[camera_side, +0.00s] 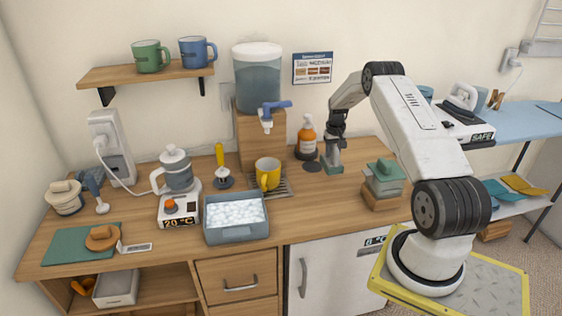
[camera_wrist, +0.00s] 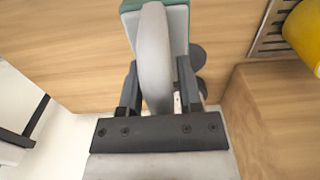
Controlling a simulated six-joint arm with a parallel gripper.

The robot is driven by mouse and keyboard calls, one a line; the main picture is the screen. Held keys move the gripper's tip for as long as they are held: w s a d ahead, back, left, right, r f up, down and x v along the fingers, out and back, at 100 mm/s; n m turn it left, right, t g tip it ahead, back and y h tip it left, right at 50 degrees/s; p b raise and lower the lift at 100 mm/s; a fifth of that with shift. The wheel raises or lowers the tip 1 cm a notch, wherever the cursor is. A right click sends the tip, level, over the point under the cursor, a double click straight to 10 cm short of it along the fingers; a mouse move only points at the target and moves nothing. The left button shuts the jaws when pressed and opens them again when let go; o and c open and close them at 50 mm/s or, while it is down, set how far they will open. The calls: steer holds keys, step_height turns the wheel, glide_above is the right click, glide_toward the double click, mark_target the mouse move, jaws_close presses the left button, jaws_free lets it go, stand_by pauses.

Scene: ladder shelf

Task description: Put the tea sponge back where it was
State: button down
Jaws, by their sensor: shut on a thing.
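My gripper (camera_side: 333,148) points down over the back of the counter, right of the amber bottle. It is shut on a green block with a pale grey handle, which I take to be the tea sponge (camera_side: 331,164). In the wrist view the grey handle (camera_wrist: 154,50) sits between the two dark fingers (camera_wrist: 158,95), with a green edge at the top. I cannot tell whether the block touches the counter. A similar green block (camera_side: 384,182) sits on a wooden block to the right.
The amber bottle (camera_side: 306,138) stands close left of my gripper, with a dark disc (camera_side: 312,167) before it. A yellow mug (camera_side: 267,174) stands on a drip grate below the water dispenser (camera_side: 257,80). The counter (camera_side: 325,205) in front is clear.

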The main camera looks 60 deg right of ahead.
steer(key=shift+f, duration=0.75)
steer(key=shift+f, duration=0.15)
steer(key=shift+f, duration=1.7)
steer(key=shift+f, duration=0.15)
steer(key=shift+c, duration=1.4)
jaws_free()
step_height(320, 180, up, 12)
steer(key=shift+r, duration=0.15)
